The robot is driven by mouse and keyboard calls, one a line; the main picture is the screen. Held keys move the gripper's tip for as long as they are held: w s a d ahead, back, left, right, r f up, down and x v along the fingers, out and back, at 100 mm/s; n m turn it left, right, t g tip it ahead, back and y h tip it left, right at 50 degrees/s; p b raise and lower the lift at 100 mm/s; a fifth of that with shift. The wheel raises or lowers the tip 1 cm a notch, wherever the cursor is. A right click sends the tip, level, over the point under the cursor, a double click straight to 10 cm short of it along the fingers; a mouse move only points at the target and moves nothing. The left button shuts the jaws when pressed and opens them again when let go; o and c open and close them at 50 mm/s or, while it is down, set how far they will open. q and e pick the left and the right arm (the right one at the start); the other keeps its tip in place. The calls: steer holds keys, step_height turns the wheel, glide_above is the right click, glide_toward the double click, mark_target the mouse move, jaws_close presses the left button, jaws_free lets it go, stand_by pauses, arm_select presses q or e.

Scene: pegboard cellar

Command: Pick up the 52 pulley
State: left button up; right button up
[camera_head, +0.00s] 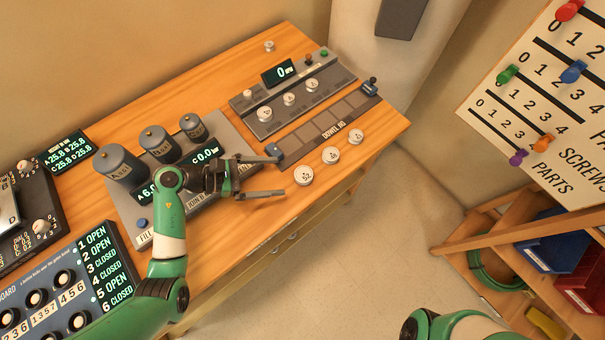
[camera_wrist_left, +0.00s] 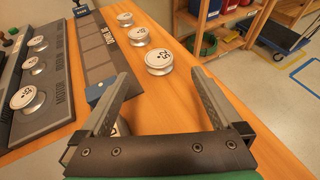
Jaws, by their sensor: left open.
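The 52 pulley (camera_head: 303,176) is a whitish disc lying flat on the wooden bench near its front edge, nearest of a row of three loose pulleys. My left gripper (camera_head: 281,175) is open and empty, its fingertips a little to the left of the pulley and spread to either side of its line. In the left wrist view the pulley (camera_wrist_left: 158,62) sits just beyond the gap between the fingertips of my left gripper (camera_wrist_left: 162,80), apart from both. My right gripper is out of view.
Two loose pulleys, a middle one (camera_head: 331,155) and a far one (camera_head: 356,136), lie beyond it. A dowel board (camera_head: 318,136) with a blue end block (camera_head: 274,151) runs alongside. A grey panel (camera_head: 334,77) holds several more pulleys. Grey cylinders (camera_head: 121,167) stand left.

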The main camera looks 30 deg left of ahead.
mark_target(301, 174)
arm_select(q)
steer(key=x, duration=0.3)
steer(key=shift+r, duration=0.1)
steer(key=b+x, duration=0.1)
steer(key=x, duration=0.1)
steer(key=b+x, duration=0.1)
steer(key=x, duration=0.1)
steer(key=shift+w+f, duration=0.1)
steer(key=shift+f, duration=0.2)
steer(key=shift+w+d, duration=0.3)
steer(key=shift+c, duration=0.2)
steer(key=c, duration=1.5)
